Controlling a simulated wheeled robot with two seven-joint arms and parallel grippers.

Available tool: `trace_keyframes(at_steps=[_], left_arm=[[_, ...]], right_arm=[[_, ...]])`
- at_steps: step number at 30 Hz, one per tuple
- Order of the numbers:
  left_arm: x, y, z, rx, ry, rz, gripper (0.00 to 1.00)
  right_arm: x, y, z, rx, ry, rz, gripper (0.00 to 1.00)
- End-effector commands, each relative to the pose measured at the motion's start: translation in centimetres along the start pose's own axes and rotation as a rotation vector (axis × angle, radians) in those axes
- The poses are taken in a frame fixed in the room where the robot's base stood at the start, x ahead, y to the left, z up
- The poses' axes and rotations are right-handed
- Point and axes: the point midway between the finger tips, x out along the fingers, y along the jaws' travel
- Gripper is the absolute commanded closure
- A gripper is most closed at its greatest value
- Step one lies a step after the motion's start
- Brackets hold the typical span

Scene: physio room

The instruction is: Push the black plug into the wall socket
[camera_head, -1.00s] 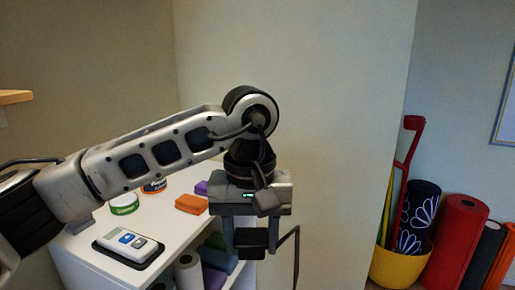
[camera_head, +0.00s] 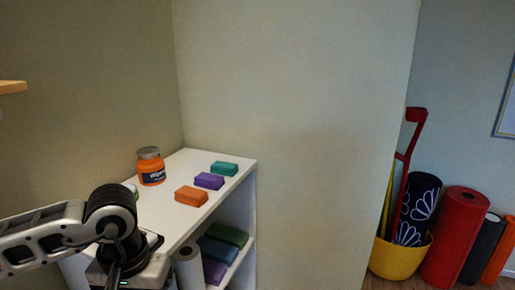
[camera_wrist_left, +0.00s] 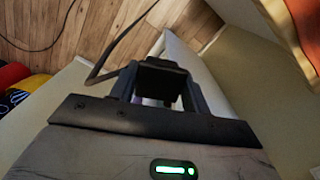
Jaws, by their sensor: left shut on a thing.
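My left gripper (camera_wrist_left: 160,90) shows in the left wrist view, shut on the black plug (camera_wrist_left: 162,72), which sits between its two fingers. In the head view only the wrist and the top of the gripper body show, at the lower left in front of the white shelf; the fingers and plug are below the picture. The wall socket is not visible in either view. My right gripper is not in view.
The white shelf unit (camera_head: 181,158) holds an orange jar (camera_head: 151,171), an orange block (camera_head: 191,196), a purple block (camera_head: 209,181) and a teal block (camera_head: 224,168) on top. A bare wall (camera_head: 310,150) stands beside it. A yellow bucket (camera_head: 399,258) and a red roll (camera_head: 455,230) stand right.

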Motion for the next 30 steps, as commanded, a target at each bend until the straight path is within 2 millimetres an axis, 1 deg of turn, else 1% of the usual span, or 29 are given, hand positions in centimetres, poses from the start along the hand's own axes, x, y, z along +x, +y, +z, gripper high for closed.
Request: trace_keyframes(at_steps=[6, 8, 11, 14, 15, 18, 21, 24, 30], left_arm=[[0.0, 0.0, 0.0, 0.0, 0.0, 0.0, 0.73], [0.4, 0.0, 0.0, -0.001, -0.002, 0.0, 0.73], [2.6, 0.1, 0.4, -0.005, -0.009, 0.001, 0.73], [6.4, 0.1, 1.1, -0.011, -0.015, 0.002, 0.73], [8.0, 0.1, 1.5, -0.012, -0.014, 0.003, 0.73], [11.4, 0.1, 2.6, -0.01, -0.012, 0.002, 0.73], [13.7, 0.1, 3.5, -0.005, -0.007, 0.002, 0.73], [14.8, 0.1, 4.0, -0.001, -0.002, 0.001, 0.73], [15.0, 0.0, 4.0, 0.0, 0.001, 0.0, 0.73]], right_arm=[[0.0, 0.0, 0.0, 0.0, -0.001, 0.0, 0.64], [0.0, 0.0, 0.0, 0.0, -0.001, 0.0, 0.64], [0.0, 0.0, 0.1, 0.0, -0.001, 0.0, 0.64], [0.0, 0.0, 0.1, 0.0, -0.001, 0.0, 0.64], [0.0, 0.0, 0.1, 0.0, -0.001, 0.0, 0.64], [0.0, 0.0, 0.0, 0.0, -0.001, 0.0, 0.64], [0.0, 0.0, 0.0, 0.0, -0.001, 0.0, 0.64], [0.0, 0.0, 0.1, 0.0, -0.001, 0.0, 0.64], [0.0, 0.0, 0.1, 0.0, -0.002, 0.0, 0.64]])
